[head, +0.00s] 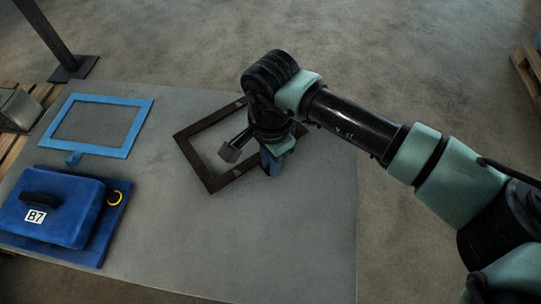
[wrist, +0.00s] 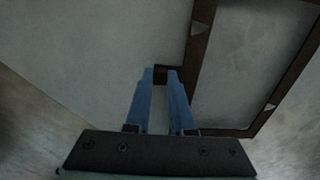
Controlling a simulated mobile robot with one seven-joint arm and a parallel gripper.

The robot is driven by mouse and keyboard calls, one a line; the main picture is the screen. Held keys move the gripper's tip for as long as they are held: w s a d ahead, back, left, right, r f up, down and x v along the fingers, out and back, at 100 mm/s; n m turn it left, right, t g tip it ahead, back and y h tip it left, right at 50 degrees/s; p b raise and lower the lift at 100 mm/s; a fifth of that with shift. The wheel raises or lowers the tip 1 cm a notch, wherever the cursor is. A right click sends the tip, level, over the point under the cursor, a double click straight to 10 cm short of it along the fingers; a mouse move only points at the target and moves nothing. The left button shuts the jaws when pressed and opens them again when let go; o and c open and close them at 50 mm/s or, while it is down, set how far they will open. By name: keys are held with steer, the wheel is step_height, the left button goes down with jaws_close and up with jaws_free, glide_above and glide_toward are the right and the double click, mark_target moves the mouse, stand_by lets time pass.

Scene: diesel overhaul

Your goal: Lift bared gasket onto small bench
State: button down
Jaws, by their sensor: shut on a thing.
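A dark brown rectangular frame gasket (head: 191,163) lies over the grey tabletop, partly hidden behind my arm in the head view. My gripper (head: 271,163) has blue fingers and points down at the frame's right side. In the wrist view the gripper (wrist: 161,72) is shut on a small tab that sticks out from a long bar of the brown gasket (wrist: 196,65). Pale triangular marks show on the bars. I cannot tell whether the gasket touches the tabletop or is slightly raised. Which surface is the small bench is not clear.
On the grey table (head: 200,255), a blue frame (head: 139,128) lies at the left. Below it sits a blue box marked B7 (head: 52,207) on a blue plate, with a yellow ring (head: 115,198) beside it. A dark post (head: 48,35) stands behind. The table front is clear.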

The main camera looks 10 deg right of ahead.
steer(key=shift+f, duration=0.75)
steer(key=c, duration=0.7)
jaws_free()
step_height(320, 180, up, 13)
steer(key=shift+b, duration=0.45)
